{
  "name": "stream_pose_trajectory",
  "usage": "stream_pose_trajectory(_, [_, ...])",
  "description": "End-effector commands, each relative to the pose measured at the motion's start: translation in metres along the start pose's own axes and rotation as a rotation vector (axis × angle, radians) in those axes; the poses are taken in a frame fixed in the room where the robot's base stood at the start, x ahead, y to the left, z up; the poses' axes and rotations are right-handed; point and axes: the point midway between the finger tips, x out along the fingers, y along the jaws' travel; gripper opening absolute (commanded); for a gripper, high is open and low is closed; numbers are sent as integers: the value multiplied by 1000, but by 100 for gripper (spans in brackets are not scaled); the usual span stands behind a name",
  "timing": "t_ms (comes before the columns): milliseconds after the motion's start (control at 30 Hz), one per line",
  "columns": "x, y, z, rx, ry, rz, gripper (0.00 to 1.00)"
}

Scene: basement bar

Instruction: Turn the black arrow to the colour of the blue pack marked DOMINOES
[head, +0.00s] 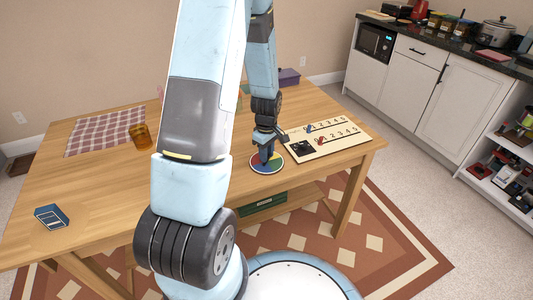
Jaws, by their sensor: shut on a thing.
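The blue pack (52,216) lies on the table at the far left front; its lettering is too small to read. The round disc with coloured sectors (259,168) lies on the table near the front edge, right of centre. Green, red and blue parts of it show around my gripper. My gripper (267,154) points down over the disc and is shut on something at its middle. The black arrow is hidden or too small to make out there, so I cannot tell which colour it points to.
A cream score board (337,143) with blue and red pieces and a black square lies just right of the disc. An amber glass (140,135) and a checked cloth (106,131) are at the left back. A purple box (288,77) stands at the back. The table's left middle is clear.

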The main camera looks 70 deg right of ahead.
Motion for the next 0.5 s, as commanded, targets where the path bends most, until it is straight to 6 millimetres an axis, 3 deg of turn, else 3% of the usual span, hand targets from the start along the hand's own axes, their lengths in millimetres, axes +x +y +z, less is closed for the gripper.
stream_pose_trajectory(500, [0, 0, 0, 413, -1, 0, 0])
